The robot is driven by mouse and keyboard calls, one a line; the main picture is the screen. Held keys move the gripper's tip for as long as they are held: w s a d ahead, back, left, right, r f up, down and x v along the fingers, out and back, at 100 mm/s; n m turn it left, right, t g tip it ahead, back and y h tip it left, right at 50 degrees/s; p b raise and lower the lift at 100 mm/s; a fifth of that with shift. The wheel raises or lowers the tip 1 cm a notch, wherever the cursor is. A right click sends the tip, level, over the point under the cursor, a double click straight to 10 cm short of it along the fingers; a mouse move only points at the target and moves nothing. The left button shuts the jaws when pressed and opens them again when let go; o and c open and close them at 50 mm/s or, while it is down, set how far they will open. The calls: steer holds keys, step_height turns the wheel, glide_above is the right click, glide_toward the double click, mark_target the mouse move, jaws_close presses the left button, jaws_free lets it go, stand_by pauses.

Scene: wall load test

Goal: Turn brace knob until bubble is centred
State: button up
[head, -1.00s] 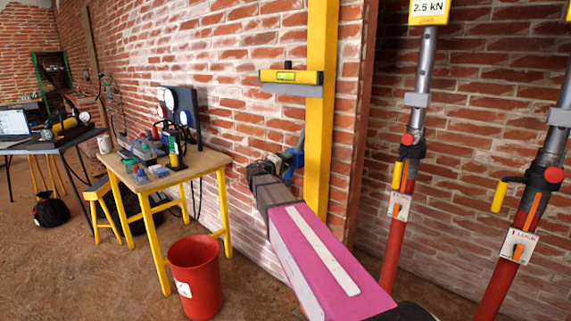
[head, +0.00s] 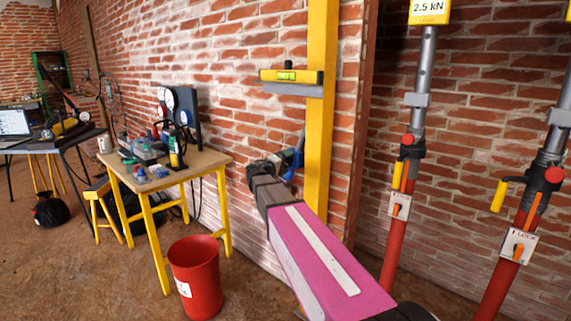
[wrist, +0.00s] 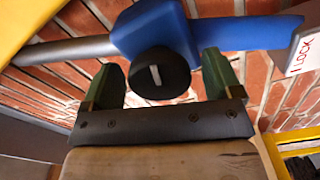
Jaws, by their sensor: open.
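The brace knob (wrist: 160,74) is black and round with a pale mark in the wrist view. It sits on a blue block (wrist: 158,28) of the brace. My gripper (wrist: 165,85) is open, with one green finger on each side of the knob. I cannot tell whether either finger touches it. In the head view the blue brace part (head: 293,165) shows beside the yellow post, and my arm hides the knob. A yellow level (head: 292,76) rests on a grey shelf at the post. Its green vial (head: 286,76) is too small to read the bubble exactly.
The yellow post (head: 320,130) stands against the brick wall. Red props with handles, one of them the near prop (head: 396,240), stand to the right. A yellow-legged bench (head: 180,162) with tools and a red bucket (head: 195,275) stand left. An "I LOCK" plate (wrist: 304,53) is at the right.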

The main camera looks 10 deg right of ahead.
steer(key=v, duration=1)
steer(key=shift+s+a, duration=0.2)
steer(key=shift+a, duration=0.05)
steer(key=s+d+f+m+g+y, duration=0.1)
steer(key=s+d+f+g+y, duration=0.2)
steer(key=f, duration=0.4)
steer(key=s+d+f+g+y, duration=0.1)
steer(key=s+d+f+g, duration=0.1)
steer(key=s+f, duration=0.4)
steer(key=s+d+f+m+g+y, duration=0.1)
steer(key=s+d+f+g+y, duration=0.15)
steer(key=f, duration=0.55)
steer(key=s+a+f+m+g+y, duration=0.1)
steer(key=s+a+f+g+y, duration=0.2)
steer(key=s+f+y, duration=0.5)
steer(key=s+f, duration=0.2)
steer(key=s, duration=0.3)
steer(key=shift+f+m, duration=0.3)
steer(key=shift+m, duration=0.1)
steer(key=shift+c, duration=0.3)
